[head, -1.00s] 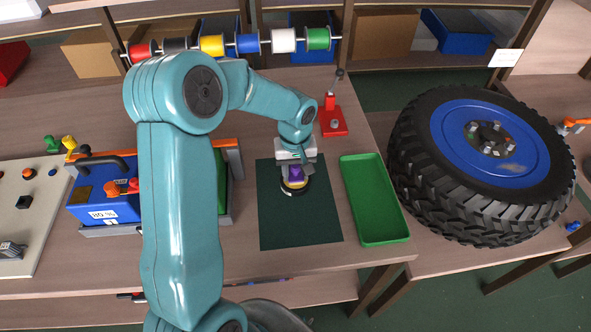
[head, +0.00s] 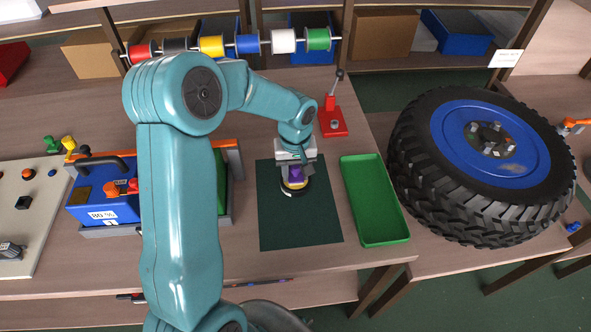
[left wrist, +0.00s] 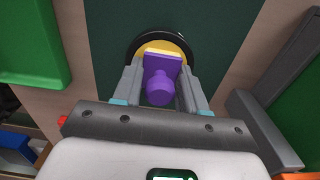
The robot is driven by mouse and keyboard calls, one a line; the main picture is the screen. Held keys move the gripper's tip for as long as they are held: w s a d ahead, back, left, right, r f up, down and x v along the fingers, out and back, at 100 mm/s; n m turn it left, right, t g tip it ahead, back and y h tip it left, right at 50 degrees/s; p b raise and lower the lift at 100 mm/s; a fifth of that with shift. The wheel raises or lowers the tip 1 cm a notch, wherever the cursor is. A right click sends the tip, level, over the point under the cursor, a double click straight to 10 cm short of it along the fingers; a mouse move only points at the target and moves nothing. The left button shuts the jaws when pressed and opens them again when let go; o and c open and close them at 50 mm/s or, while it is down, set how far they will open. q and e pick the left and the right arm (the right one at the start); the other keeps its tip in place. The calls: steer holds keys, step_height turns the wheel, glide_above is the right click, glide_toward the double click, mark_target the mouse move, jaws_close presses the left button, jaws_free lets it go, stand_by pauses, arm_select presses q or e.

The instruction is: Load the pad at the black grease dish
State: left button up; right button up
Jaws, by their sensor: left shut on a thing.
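My left gripper (head: 295,175) points down over the dark green mat and is shut on the purple-handled pad (left wrist: 161,82). The pad's purple block and round knob sit between the fingers in the left wrist view. The black grease dish (left wrist: 133,50) is right under the pad, its round rim showing around the far side. A yellow layer shows between the purple block and the black rim. I cannot tell whether it belongs to the pad or the dish, nor how firmly they touch. My right gripper is in neither view.
The green mat (head: 275,225) is mostly bare around the dish. A green tray (head: 372,200) lies to its right, a red stand (head: 332,122) behind. A blue box (head: 100,205) stands left, partly hidden by my arm. A big tyre (head: 440,195) is far right.

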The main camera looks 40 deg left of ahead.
arm_select(q)
steer(key=shift+r+p, duration=2.15)
steer(key=shift+r, duration=1.35)
steer(key=shift+f, duration=0.1)
steer(key=w+d+m, duration=0.1)
steer(key=d+m, duration=0.4)
steer(key=d, duration=0.3)
steer(key=w+d+r+m, duration=0.1)
steer(key=w+d+m, duration=0.1)
steer(key=d+m, duration=0.3)
steer(key=shift+w+d+r, duration=0.15)
steer(key=shift+d+r, duration=0.1)
steer(key=shift+d, duration=1.9)
